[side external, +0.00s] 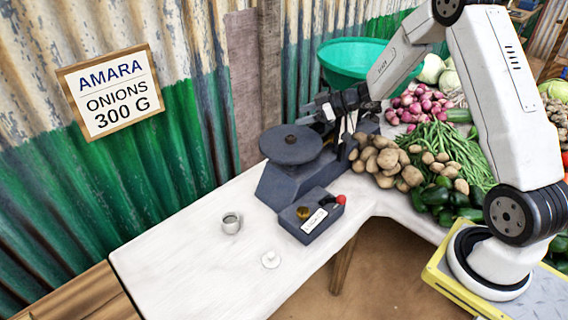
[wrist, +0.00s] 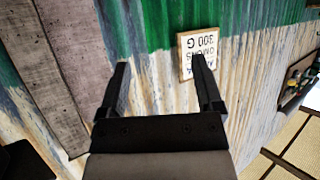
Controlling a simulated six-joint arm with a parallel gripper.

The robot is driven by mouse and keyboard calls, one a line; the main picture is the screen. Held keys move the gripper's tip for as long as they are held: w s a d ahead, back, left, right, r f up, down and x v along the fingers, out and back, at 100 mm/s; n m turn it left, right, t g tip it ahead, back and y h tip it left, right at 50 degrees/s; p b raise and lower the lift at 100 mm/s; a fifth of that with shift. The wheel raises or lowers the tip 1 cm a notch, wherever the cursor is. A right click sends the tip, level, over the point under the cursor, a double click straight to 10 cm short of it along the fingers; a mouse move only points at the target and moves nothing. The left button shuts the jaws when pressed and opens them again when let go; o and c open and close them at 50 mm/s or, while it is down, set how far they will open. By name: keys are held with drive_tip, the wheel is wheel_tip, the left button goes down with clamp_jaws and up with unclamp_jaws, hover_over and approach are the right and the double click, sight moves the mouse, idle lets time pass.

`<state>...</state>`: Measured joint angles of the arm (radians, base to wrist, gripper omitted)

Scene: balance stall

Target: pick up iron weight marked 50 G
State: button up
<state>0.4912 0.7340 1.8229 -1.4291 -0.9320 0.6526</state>
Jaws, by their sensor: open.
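I cannot make out a 50 G marking on anything in view. A dark block (side external: 312,216) with a brass knob (side external: 302,213), a red end and a white label sits on the white table; the label is too small to read. A small grey metal cup-like piece (side external: 231,223) and a small white knobbed piece (side external: 271,260) stand apart to its left and front. My gripper (side external: 328,111) is above and behind the scale, away from these pieces. In the wrist view its two fingers (wrist: 160,70) are spread and empty, facing the wall.
A dark scale with a round plate (side external: 290,144) stands behind the block. Potatoes (side external: 386,160), onions (side external: 420,102), green beans (side external: 448,145) and a green basin (side external: 365,62) fill the right. A sign (side external: 110,90) hangs on the corrugated wall. The table's front left (side external: 185,265) is clear.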

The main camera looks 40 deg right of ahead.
sight(291, 137)
drive_tip(key=shift+f, duration=1.4)
drive_tip(key=shift+f, duration=0.55)
drive_tip(key=f, duration=0.2)
drive_tip(key=w+f, duration=0.1)
drive_tip(key=shift+a, duration=0.4)
drive_tip(key=shift+x, duration=0.8)
drive_tip(key=shift+c, duration=0.2)
clamp_jaws()
